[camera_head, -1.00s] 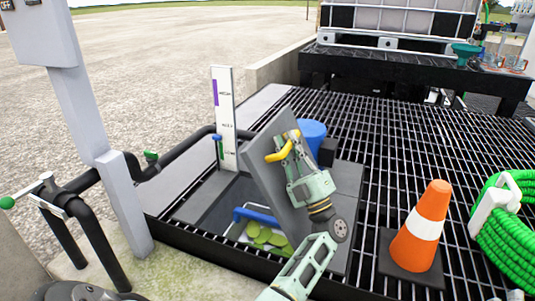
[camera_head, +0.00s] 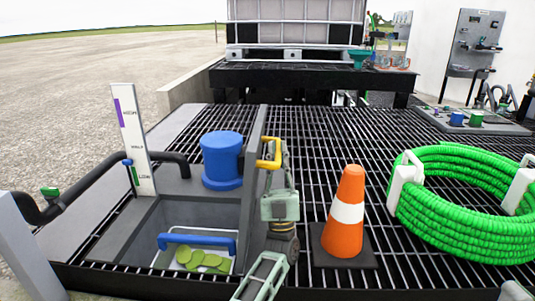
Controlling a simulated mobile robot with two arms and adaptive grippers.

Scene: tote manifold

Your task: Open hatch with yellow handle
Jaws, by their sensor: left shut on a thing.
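The hatch (camera_head: 249,170) is a grey panel standing about upright, seen nearly edge-on, at the right side of a square opening in the grating. Its yellow handle (camera_head: 270,152) is on the right face near the top. My left gripper (camera_head: 275,168) is shut on the yellow handle; its fingertips are partly hidden behind the gripper body. In the opening a basket with a blue handle (camera_head: 197,241) holds several green round pieces (camera_head: 200,258). My right gripper is not in view.
A blue cylinder (camera_head: 221,158) stands behind the opening. A white gauge board (camera_head: 133,140) is at its left. An orange cone (camera_head: 346,215) and a coiled green hose (camera_head: 460,205) are to the right on the grating. A dark platform with a tank (camera_head: 300,72) is behind.

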